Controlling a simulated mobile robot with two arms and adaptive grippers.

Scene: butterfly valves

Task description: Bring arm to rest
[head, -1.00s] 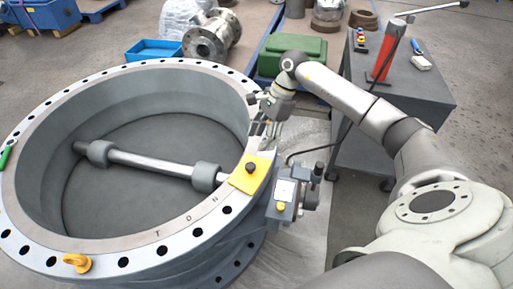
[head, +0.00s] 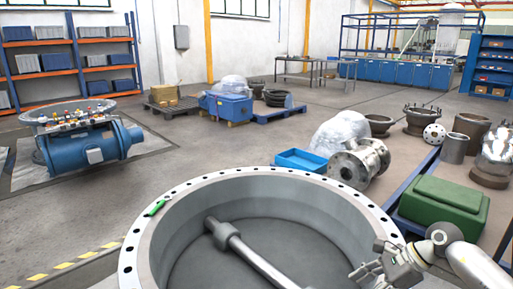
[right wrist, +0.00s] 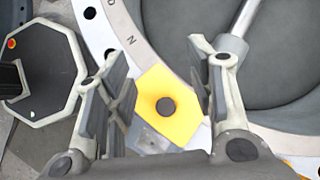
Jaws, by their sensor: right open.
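My right arm (head: 470,265) comes in at the lower right of the head view. Its gripper (head: 368,272) is over the right rim of the large grey valve ring (head: 135,235). In the right wrist view the right gripper (right wrist: 160,85) is open, with nothing between its fingers. Past the fingers is a yellow plate with a black knob (right wrist: 165,105) on the flange, apart from them as far as I can tell. My left gripper is in no view.
A green marker (head: 157,207) lies on the ring's rim. A grey shaft (head: 260,265) crosses inside the ring. A green box (head: 445,205), a blue tray (head: 300,160) and a flanged metal valve body (head: 358,165) stand behind it. Open floor lies further back.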

